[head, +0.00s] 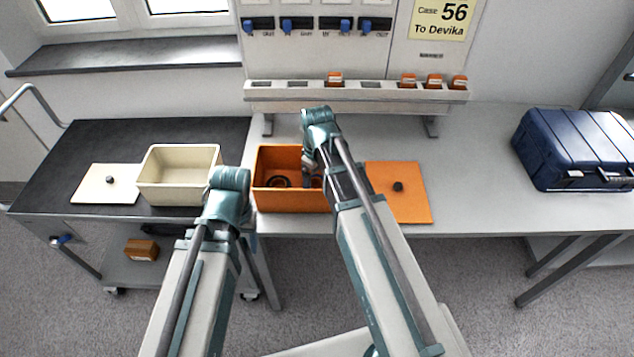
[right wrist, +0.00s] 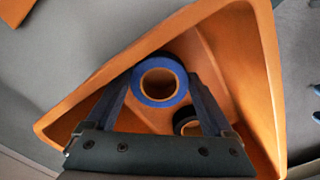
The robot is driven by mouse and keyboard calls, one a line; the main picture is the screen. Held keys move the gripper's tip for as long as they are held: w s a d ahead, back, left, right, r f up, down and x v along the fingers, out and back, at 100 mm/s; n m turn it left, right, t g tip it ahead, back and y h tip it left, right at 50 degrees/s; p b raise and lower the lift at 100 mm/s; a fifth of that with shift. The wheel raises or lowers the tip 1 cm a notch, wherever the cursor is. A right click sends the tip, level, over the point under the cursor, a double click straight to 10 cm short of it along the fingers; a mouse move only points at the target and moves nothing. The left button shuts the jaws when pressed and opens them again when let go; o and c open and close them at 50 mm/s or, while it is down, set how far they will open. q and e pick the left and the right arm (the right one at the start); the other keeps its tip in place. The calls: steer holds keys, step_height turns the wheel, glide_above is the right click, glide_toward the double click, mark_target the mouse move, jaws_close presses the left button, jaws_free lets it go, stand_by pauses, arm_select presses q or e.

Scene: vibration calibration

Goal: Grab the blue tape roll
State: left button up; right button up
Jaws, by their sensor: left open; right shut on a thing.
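The blue tape roll (right wrist: 137,84) is inside the orange bin (head: 290,200), between the fingers of my right gripper (right wrist: 158,92). That gripper is shut on it, with its fingers reaching down into the bin. In the head view my right wrist hides most of the roll and the fingers. A black tape roll (right wrist: 182,119) lies beside it in the bin. My left gripper (head: 166,230) is open and partly hidden by my left arm, near the front edge of the dark cart, away from the orange bin.
A cream bin (head: 180,192) and its lid (head: 107,186) are on the dark cart (head: 98,147). An orange lid (head: 405,205) lies right of the orange bin. A dark blue case (head: 572,150) stands at the far right. The table between lid and case is clear.

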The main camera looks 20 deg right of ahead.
mark_target(317, 184)
step_height(317, 184, up, 18)
steer(key=p, duration=1.7)
steer(key=shift+f, duration=0.25)
